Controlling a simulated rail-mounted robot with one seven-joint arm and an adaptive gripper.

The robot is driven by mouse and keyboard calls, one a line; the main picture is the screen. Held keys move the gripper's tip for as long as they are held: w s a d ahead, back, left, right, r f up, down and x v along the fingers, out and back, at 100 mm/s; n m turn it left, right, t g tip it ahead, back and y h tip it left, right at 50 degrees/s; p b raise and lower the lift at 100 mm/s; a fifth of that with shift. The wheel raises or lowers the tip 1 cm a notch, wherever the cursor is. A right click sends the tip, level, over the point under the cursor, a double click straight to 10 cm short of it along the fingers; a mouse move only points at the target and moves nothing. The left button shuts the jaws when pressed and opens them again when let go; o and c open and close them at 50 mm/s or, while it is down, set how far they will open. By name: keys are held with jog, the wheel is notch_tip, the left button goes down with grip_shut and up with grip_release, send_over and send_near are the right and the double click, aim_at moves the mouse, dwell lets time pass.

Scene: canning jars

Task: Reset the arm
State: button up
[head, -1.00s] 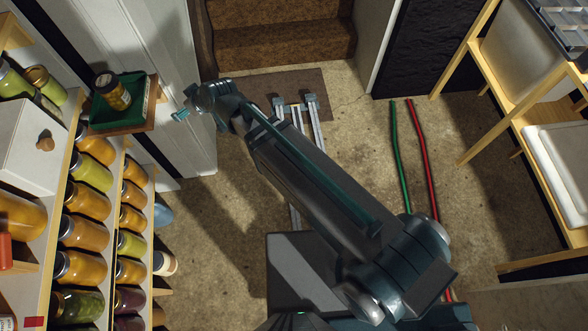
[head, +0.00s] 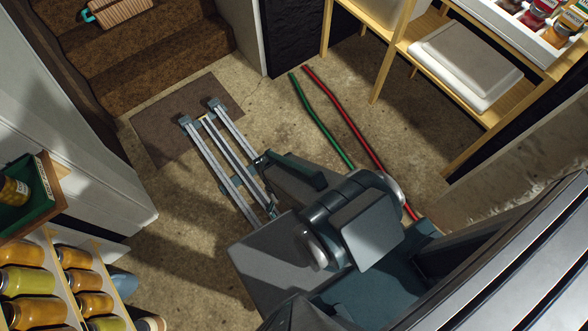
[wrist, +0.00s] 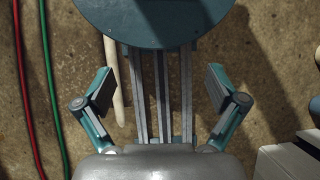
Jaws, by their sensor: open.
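My gripper (wrist: 160,95) is open in the wrist view, its two teal and grey fingers wide apart. Nothing is between them; the grey floor rails show below, with the floor on both sides. In the head view my arm is folded close to my body at the lower middle.
Floor rails (head: 221,160) run across the concrete. A red hose (head: 335,117) and a green hose (head: 318,118) lie right of them. Jar shelves (head: 72,252) and a green tray (head: 42,207) with a jar are at left. A wooden shelf (head: 398,50) stands at right.

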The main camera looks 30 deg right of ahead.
jog(key=shift+m+g, duration=0.3)
jog(key=shift+g, duration=0.3)
jog(key=s, duration=0.1)
jog(key=s+d, duration=0.1)
jog(key=s, duration=0.2)
jog(key=shift+d+f, duration=0.15)
jog(key=shift+d, duration=0.1)
dwell(1.2)
